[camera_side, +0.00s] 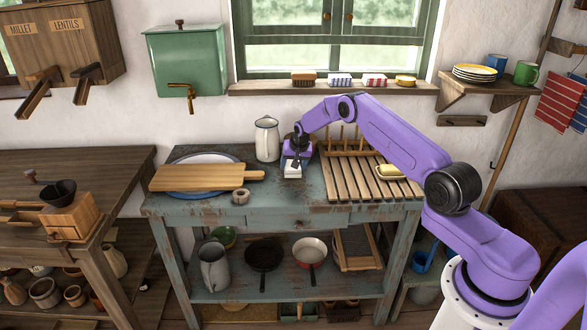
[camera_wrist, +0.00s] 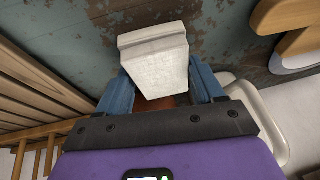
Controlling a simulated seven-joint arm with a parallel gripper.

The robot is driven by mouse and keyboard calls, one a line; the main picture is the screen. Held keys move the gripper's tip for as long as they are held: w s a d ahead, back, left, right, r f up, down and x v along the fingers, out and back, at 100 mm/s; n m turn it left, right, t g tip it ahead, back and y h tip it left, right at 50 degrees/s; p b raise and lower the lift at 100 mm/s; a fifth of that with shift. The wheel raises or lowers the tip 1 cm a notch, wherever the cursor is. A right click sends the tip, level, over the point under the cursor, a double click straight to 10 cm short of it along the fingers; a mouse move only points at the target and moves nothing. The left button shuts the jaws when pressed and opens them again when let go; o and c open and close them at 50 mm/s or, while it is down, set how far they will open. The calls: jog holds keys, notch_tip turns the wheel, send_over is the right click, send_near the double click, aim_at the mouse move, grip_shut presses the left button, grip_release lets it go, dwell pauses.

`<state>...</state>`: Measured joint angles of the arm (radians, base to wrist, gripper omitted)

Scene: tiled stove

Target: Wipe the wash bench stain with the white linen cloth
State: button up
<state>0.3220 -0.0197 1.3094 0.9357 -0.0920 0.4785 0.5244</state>
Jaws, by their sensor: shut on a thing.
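The white linen cloth (camera_side: 292,169) is a small folded block over the middle of the worn blue-green wash bench (camera_side: 285,205). My gripper (camera_side: 295,157) is shut on it from above. In the wrist view the cloth (camera_wrist: 158,62) sits between the two blue fingers of my gripper (camera_wrist: 162,95). I cannot tell whether the cloth touches the bench top. Brown worn patches mark the bench (camera_wrist: 212,15) in the wrist view; I cannot tell which one is the stain, and part of the surface is hidden under the cloth and gripper.
A white enamel pitcher (camera_side: 267,139) stands close behind left of my gripper. A cutting board (camera_side: 200,178) on a basin lies left, with a small ring-shaped item (camera_side: 240,196) before it. The front middle is clear.

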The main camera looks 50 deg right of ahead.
jog(key=shift+r, duration=3.95)
